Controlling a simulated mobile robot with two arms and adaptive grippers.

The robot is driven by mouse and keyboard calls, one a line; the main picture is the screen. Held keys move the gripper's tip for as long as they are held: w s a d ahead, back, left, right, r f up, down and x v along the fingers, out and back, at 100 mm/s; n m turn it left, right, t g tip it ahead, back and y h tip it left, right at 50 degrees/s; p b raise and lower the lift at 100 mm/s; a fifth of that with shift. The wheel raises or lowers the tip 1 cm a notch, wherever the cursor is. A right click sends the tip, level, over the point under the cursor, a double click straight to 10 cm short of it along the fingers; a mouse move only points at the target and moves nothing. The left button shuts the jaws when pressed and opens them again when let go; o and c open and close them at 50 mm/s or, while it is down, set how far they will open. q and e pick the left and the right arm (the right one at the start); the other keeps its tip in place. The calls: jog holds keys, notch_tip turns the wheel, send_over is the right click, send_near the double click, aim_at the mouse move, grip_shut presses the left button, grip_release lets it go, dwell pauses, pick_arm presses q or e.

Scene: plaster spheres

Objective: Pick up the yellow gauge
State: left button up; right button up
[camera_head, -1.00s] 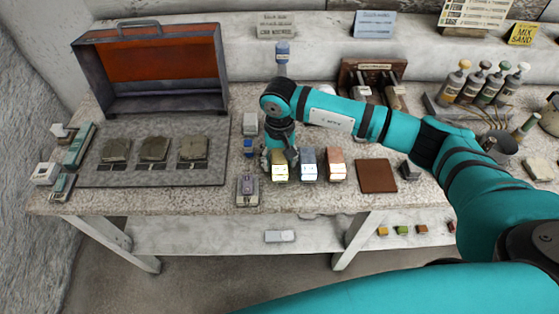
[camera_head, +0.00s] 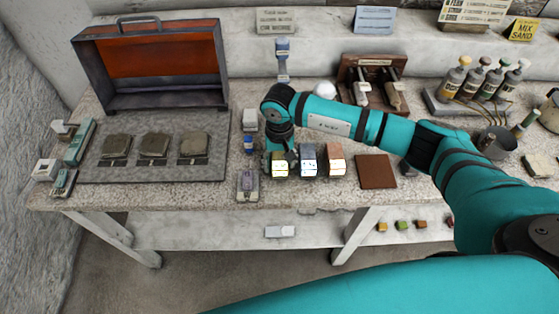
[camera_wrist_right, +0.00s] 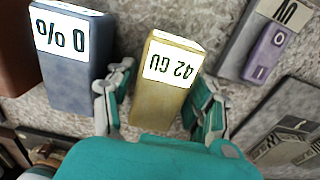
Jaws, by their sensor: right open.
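The yellow gauge (camera_head: 280,164) stands on the stone-topped bench, at the left end of a row of three. In the right wrist view the yellow gauge (camera_wrist_right: 164,82) has a white display with dark characters. My right gripper (camera_head: 279,158) is down at the yellow gauge, its fingers partly hidden in the head view. In the wrist view the right gripper (camera_wrist_right: 160,98) is open, one finger on each side of the yellow gauge; I cannot tell whether either finger touches it. My left gripper is not in view.
A blue gauge (camera_head: 308,162) stands close to the right, then an orange one (camera_head: 336,160). A small purple switch device (camera_head: 248,184) lies just left. A brown square pad (camera_head: 376,171) and a grey mat (camera_head: 110,178) flank the area.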

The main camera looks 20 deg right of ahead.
aim_at(281, 159)
jog(key=shift+f, duration=0.1)
dwell(0.3)
jog(key=shift+c, duration=0.4)
grip_shut()
jog(key=shift+r+p, duration=0.35)
jog(key=shift+p, duration=0.1)
jog(key=r+b, duration=0.1)
jog(key=s+r+b, duration=0.1)
jog(key=r, duration=0.1)
jog(key=shift+b, duration=0.3)
jog(key=s+r+b, duration=0.1)
jog(key=s+b, duration=0.3)
jog(key=s, duration=1.1)
jog(key=shift+d+r, duration=0.25)
jog(key=shift+r, duration=0.15)
